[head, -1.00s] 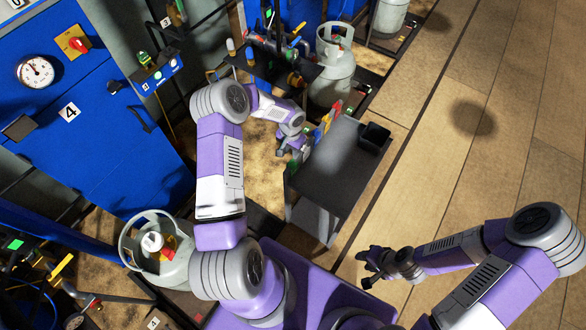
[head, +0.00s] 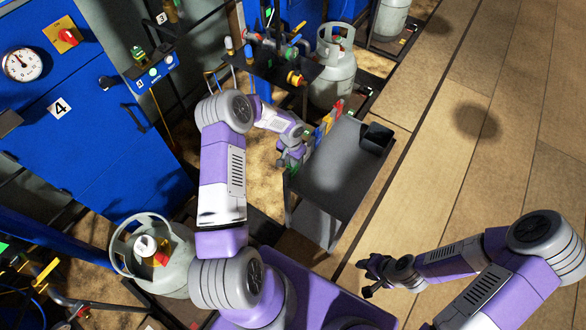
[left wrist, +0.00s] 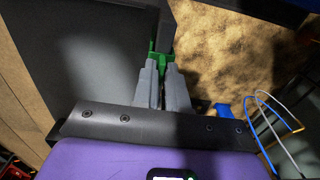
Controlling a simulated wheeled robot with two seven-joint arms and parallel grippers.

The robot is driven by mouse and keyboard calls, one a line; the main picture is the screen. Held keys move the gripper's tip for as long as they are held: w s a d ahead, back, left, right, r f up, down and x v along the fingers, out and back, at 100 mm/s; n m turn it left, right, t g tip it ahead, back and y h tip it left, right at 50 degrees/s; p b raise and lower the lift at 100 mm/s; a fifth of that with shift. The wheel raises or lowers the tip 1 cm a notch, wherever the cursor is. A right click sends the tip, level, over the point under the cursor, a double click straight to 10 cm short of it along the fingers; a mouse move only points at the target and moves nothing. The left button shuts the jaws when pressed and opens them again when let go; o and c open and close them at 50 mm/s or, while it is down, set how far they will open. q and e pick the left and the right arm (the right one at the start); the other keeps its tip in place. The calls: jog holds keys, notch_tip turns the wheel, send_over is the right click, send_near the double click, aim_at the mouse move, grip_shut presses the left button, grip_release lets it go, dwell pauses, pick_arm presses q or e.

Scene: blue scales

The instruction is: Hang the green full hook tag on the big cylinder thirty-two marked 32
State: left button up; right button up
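The green full hook tag (left wrist: 160,60) shows in the left wrist view between my left fingertips, at the edge of a grey surface. My left gripper (left wrist: 161,80) looks nearly closed on it, with only a narrow gap between the fingers. In the head view my left gripper (head: 291,155) is at the left edge of the grey cart (head: 338,165). My right gripper (head: 366,276) is open and empty over the floor. Grey cylinders stand at near left (head: 170,262), at upper centre (head: 335,72) and at the top (head: 391,17). I cannot read a 32 on any.
Yellow and red tags (head: 327,120) stand along the cart's left edge. A black bin (head: 376,138) sits on the cart. A dark shelf with valves and pipes (head: 270,65) stands behind. A blue cabinet marked 4 (head: 90,130) is at left. The tiled floor at right is clear.

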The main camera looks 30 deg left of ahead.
pick_arm(q)
grip_shut()
jog(key=shift+r+p, duration=1.05)
jog(key=shift+r, duration=1)
